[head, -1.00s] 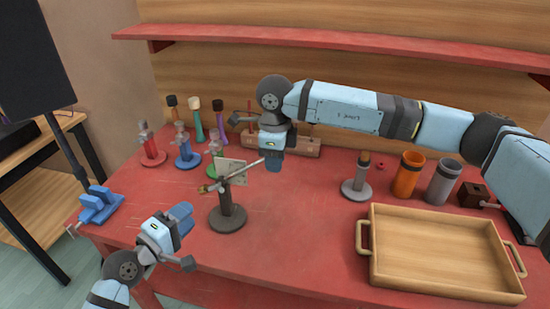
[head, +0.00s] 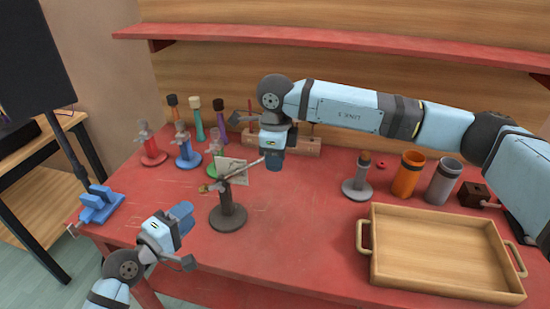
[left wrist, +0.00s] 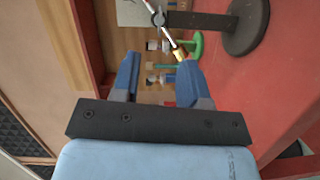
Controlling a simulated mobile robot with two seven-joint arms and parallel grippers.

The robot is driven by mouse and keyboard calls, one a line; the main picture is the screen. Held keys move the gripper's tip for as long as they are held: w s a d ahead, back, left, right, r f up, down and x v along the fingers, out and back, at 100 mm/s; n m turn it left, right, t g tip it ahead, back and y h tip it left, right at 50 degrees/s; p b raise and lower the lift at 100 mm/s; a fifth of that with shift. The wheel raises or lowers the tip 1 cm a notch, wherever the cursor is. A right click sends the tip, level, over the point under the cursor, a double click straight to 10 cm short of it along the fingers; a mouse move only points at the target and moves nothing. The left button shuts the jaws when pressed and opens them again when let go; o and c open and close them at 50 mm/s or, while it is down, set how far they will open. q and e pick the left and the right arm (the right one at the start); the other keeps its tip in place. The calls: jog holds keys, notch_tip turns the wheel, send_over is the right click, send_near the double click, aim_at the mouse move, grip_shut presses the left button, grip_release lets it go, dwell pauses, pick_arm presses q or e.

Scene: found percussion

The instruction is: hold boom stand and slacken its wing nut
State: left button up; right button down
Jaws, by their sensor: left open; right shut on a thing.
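The boom stand (head: 228,217) stands upright on the red table, with a round dark base, a short post and a thin slanted boom across its top. A pale plate (head: 233,171) shows behind the boom. My right gripper (head: 273,162) is shut on the boom's upper right end; its fingers partly hide the grip. My left gripper (head: 184,213) is open and empty, left of the stand and apart from it. In the left wrist view the open fingers (left wrist: 158,75) point toward the boom's brass end (left wrist: 179,52) and the silver joint (left wrist: 158,18). The wing nut is too small to make out surely.
Red, blue and green stands (head: 187,154) stand at the back left, near several mallets (head: 197,122). A blue clamp (head: 98,205) sits at the left edge. At right are a grey-based stand (head: 357,190), orange (head: 407,178) and grey cups (head: 442,184), and a wooden tray (head: 366,256).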

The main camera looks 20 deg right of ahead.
pick_arm(q)
jog(key=shift+d+r, duration=0.1)
jog(key=c, duration=0.4)
jog(key=w+d+r+m+g, duration=0.1)
jog(key=d+r+m+g, duration=0.1)
jog(key=w+d+r+m+g+y, duration=0.1)
jog(key=d+m+g, duration=0.1)
jog(key=d+m, duration=0.1)
jog(key=w+d+r+m+g+y, duration=0.1)
jog(key=d+r+m+g, duration=0.1)
jog(key=d+m+g, duration=0.1)
jog(key=shift+d+r, duration=0.1)
jog(key=shift+r, duration=0.2)
grip_shut()
notch_tip(320, 180, up, 10)
jog(key=m+g+y, duration=0.2)
jog(key=m+y, duration=0.3)
jog(key=y, duration=0.4)
send_over(212, 186)
jog(key=s+a, duration=0.2)
jog(key=s, duration=0.1)
jog(key=x, duration=0.8)
jog(key=s+x, duration=0.1)
jog(key=x, duration=0.3)
jog(key=shift+w+a+f, duration=0.1)
jog(key=shift+a+f, duration=0.05)
jog(key=shift+f, duration=0.75)
